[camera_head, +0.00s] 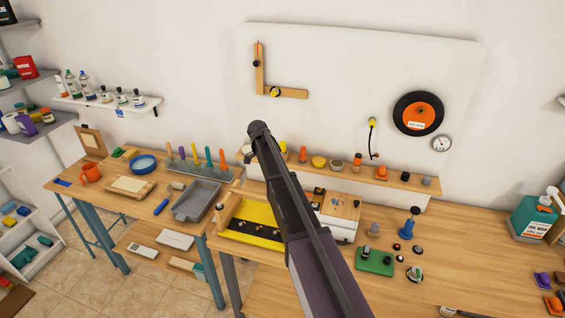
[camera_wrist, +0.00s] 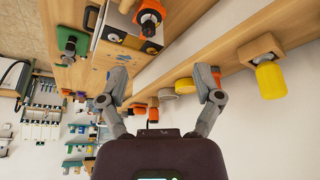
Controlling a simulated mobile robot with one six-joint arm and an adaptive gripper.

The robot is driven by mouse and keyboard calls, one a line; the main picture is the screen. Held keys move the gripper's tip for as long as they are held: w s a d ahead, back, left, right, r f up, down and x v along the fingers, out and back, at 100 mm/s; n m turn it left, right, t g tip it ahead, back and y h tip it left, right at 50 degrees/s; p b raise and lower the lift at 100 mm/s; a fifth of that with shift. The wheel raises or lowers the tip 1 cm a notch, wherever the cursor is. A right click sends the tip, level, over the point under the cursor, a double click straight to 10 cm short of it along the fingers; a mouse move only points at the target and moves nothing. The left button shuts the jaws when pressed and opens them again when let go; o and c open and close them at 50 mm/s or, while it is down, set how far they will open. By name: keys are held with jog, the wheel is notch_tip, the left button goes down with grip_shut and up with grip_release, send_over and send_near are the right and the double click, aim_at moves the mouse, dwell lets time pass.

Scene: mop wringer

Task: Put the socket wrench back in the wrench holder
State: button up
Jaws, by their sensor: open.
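I cannot pick out the socket wrench or the wrench holder with certainty in either view. My gripper (camera_wrist: 161,72) is open in the wrist view, its two grey fingers spread with nothing held between them. Orange, white and yellow items on a wooden shelf show beyond and beside the fingers. In the head view my dark arm crosses the middle of the picture and the fingers are mostly hidden. A rack of upright coloured handles (camera_head: 197,158) stands on the left bench.
A grey tray (camera_head: 194,203) and blue bowl (camera_head: 143,163) are on the left bench. Right of my arm are a green block (camera_head: 375,262) and a blue-topped upright piece (camera_head: 408,227). A narrow shelf (camera_head: 392,182) runs along the wall. The right bench has bare wood (camera_head: 470,240).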

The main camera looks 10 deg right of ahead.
jog(key=s+a+f+m+g+b, duration=0.1)
jog(key=s+f+m+b, duration=0.1)
jog(key=s+f+b, duration=0.2)
jog(key=s+a+f+m+g+b, duration=0.1)
jog(key=s+f+b, duration=0.4)
jog(key=f+b, duration=0.6)
jog(key=shift+a+f+m, duration=0.5)
jog(key=shift+a+m, duration=0.1)
jog(key=shift+m, duration=0.6)
